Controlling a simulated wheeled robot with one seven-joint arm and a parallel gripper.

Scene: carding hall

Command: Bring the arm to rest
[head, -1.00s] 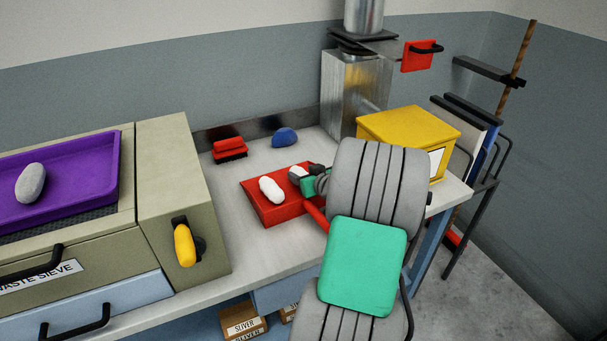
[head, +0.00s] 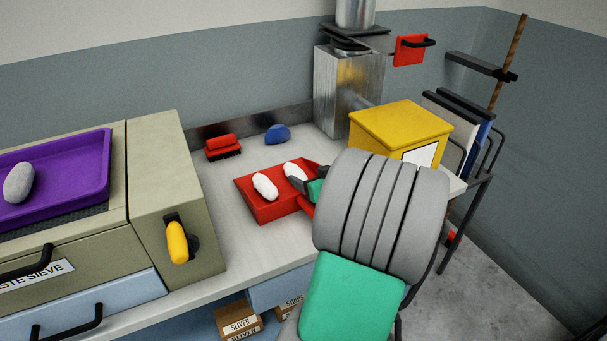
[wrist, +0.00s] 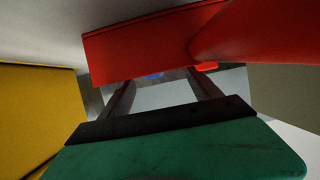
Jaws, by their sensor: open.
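My gripper (head: 301,184) is at the right side of the red tray (head: 258,205) in the head view, mostly hidden behind my own grey and green arm links. In the wrist view its two dark fingers (wrist: 163,88) stand apart with nothing between them. Two white lumps lie in the red tray, one at the left (head: 265,186) and one farther back (head: 295,171), close to the fingertips. I cannot tell whether the fingers touch the second lump. The tray also shows large in the wrist view (wrist: 140,45), just beyond the fingers.
A yellow box (head: 398,128) stands on the bench right of the tray. A red brush (head: 223,147) and a blue lump (head: 277,134) lie behind. At left is the waste sieve (head: 160,200) with a purple tray (head: 85,170) holding a grey lump (head: 18,182).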

